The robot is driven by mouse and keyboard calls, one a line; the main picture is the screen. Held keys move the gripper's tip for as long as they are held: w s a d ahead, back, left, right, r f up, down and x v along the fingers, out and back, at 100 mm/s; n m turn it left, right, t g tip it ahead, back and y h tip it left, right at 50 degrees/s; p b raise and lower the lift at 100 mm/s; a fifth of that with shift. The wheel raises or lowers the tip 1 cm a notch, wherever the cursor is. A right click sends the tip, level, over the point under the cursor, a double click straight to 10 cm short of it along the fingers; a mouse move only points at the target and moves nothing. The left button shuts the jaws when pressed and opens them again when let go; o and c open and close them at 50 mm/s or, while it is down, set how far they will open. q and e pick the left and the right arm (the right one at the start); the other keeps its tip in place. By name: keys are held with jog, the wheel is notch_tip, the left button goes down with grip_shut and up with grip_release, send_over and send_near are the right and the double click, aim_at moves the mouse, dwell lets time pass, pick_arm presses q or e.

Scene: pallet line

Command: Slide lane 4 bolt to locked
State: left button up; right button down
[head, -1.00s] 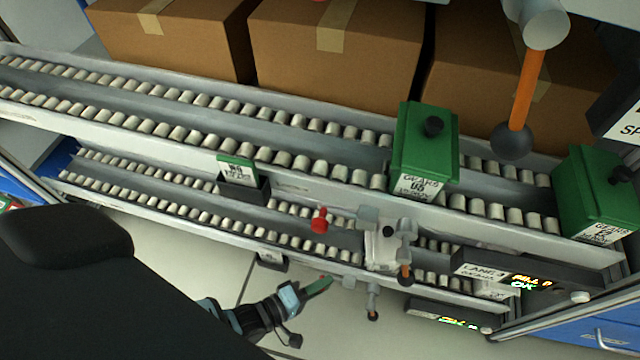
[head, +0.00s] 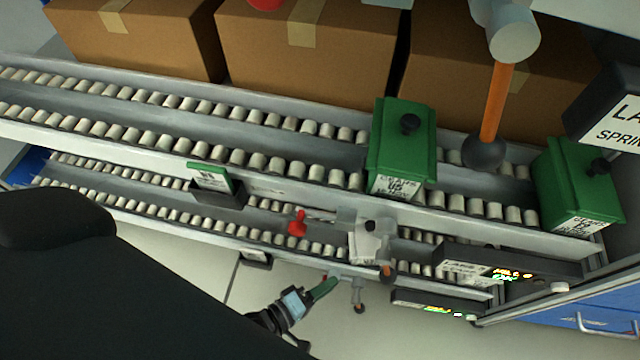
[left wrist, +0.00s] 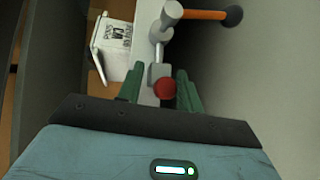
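The lane 4 bolt shows in the left wrist view as a red knob (left wrist: 165,88) on a grey fitting, with an orange-handled lever (left wrist: 204,15) beyond it. In the head view its lever (head: 358,294) hangs at the lower rail, and the knob is mostly hidden by my fingertips. My left gripper (head: 328,287) is at that rail from below. Its green fingers (left wrist: 158,90) stand apart in the left wrist view, with the red knob between them and a gap visible. Whether they touch the knob, I cannot tell. My right gripper is not in view.
Another bolt with a red knob (head: 298,223) sits on the lane above. Green bins (head: 402,150) stand on the upper rollers. A large orange lever (head: 496,100) hangs at upper right. Lane signs (head: 508,266) sit at lower right. The floor (head: 385,335) below is clear.

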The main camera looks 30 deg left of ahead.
pick_arm(q)
jog(key=shift+o, duration=1.2)
jog(key=shift+w+d+r, duration=0.15)
jog(key=shift+d, duration=0.05)
jog(key=shift+w+a, duration=0.1)
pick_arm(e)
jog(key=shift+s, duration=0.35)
pick_arm(q)
jog(key=shift+f, duration=0.2)
jog(key=shift+a, duration=0.1)
jog(key=p+v, duration=0.2)
jog(key=v, duration=0.6)
jog(key=shift+r, duration=0.3)
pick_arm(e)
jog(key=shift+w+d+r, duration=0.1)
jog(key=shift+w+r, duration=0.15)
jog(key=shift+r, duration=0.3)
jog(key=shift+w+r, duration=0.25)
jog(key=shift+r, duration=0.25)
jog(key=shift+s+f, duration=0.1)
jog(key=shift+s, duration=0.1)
